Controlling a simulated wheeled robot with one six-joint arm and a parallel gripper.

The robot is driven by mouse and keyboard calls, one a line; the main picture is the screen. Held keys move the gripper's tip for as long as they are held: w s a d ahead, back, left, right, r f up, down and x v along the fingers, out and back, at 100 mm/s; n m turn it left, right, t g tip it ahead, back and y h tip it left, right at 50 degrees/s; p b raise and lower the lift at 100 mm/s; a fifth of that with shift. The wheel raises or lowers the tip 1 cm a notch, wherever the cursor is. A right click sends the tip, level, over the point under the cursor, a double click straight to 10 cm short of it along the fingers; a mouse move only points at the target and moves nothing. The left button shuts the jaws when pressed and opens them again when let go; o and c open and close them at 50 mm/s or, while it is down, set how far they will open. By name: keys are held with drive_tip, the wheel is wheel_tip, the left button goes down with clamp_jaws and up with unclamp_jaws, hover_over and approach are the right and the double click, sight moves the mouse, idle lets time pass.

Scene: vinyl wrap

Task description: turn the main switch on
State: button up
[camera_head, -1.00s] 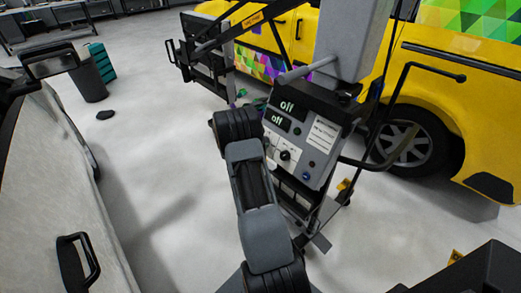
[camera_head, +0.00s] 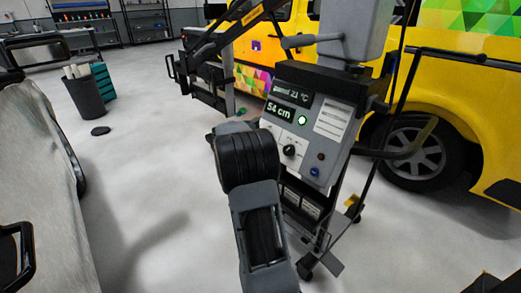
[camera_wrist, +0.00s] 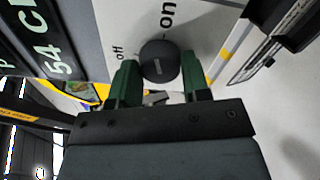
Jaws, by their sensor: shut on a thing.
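The main switch is a round dark knob (camera_wrist: 159,60) on a white panel, with "off" and "on" printed beside it in the wrist view. My gripper (camera_wrist: 161,72) has its green fingers on either side of the knob and is shut on it. The control panel (camera_head: 322,150) stands in the middle of the head view. Its displays (camera_head: 289,105) are lit and read about 21 °C and 54 cm, and a green light (camera_head: 302,120) glows. My arm hides the gripper and the gripped knob in the head view.
Another black knob (camera_head: 289,150) and a blue button (camera_head: 315,171) sit on the panel. A yellow van (camera_head: 462,85) stands behind. A pale car part (camera_head: 45,170) is at the left, with a dark bin (camera_head: 86,98) beyond it. Open floor lies between.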

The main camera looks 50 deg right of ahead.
drive_tip(key=m+b, duration=0.3)
drive_tip(key=b, duration=0.2)
drive_tip(key=shift+f+m, duration=0.1)
drive_tip(key=shift+m, duration=0.2)
idle(0.4)
drive_tip(key=o, duration=0.9)
drive_tip(key=p+v, duration=0.3)
drive_tip(key=v, duration=1.1)
drive_tip(key=shift+s+d, duration=0.1)
